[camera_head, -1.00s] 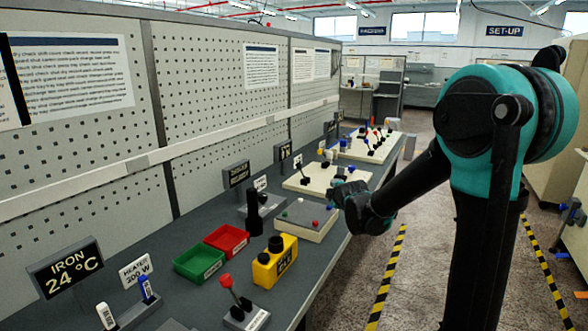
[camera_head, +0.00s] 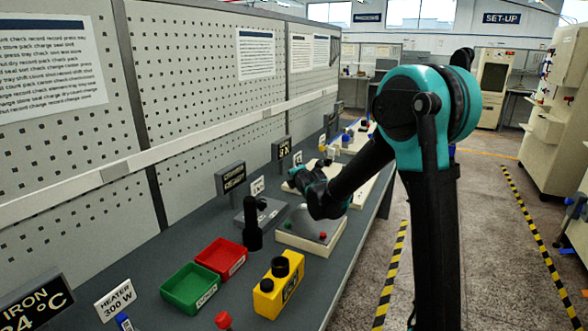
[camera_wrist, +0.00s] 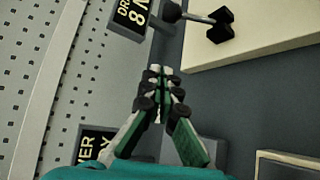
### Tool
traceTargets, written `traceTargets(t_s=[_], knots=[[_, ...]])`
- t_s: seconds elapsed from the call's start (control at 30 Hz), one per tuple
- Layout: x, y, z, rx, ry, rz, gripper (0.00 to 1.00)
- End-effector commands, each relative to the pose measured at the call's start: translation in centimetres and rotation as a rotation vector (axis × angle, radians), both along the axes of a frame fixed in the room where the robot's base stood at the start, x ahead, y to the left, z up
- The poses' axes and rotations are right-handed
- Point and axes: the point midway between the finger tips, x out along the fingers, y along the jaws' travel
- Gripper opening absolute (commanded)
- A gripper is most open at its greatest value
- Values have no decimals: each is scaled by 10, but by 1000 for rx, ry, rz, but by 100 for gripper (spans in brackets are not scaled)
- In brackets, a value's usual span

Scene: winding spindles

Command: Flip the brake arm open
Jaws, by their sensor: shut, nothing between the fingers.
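My gripper (camera_wrist: 157,82) is shut and empty in the wrist view, its fingertips together above the dark grey bench. It also shows in the head view (camera_head: 298,177), over the bench near the cream baseboard. In the wrist view a metal rod with black ends (camera_wrist: 196,18) lies across the edge of the cream baseboard (camera_wrist: 245,45), ahead and right of the fingertips and apart from them. It may be the brake arm; I cannot tell for sure. My arm hides much of that board in the head view.
An 8 N sign (camera_wrist: 130,15) stands ahead-left of the fingertips. A grey-topped box with buttons (camera_head: 310,228), a black upright post (camera_head: 253,225), a red tray (camera_head: 221,258), a green tray (camera_head: 190,287) and a yellow container (camera_head: 278,287) stand nearer. A pegboard wall (camera_head: 200,100) bounds the left.

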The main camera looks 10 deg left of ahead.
Motion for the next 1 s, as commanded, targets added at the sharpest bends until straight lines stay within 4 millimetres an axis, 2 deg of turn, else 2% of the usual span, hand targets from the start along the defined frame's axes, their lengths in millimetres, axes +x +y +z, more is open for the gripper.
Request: traceTargets(t_s=[0.27,0.73,1.0], knots=[[15,6,-5,1,2,-1,0],[88,37,-32,0,1,-2,0],[93,7,-19,3,2,-2,0]])
